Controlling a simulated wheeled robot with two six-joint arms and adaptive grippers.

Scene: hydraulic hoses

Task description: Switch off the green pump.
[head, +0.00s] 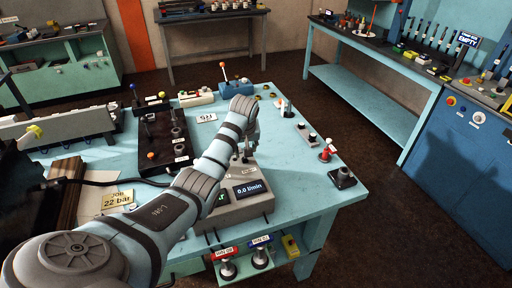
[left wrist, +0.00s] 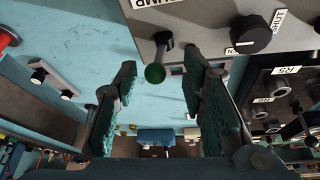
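The grey pump box (head: 240,205) stands on the blue bench, with a display reading 0.0 l/min. In the left wrist view its panel (left wrist: 215,25) carries a partly cut-off label ending in "UMP", a black dial (left wrist: 250,34) and a short lever with a green ball (left wrist: 155,73). My left gripper (head: 247,142) reaches down over the box; the arm hides part of it. In the left wrist view the left gripper's fingers (left wrist: 160,64) are open, one on each side of the green ball, with visible gaps and nothing held. My right gripper is not in view.
A dark plate (head: 152,140) with knobbed levers lies left of the arm. A red-topped fitting (head: 326,150) and small blocks stand to the right. A "JOB 22 bar" card (head: 118,199) lies at the left.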

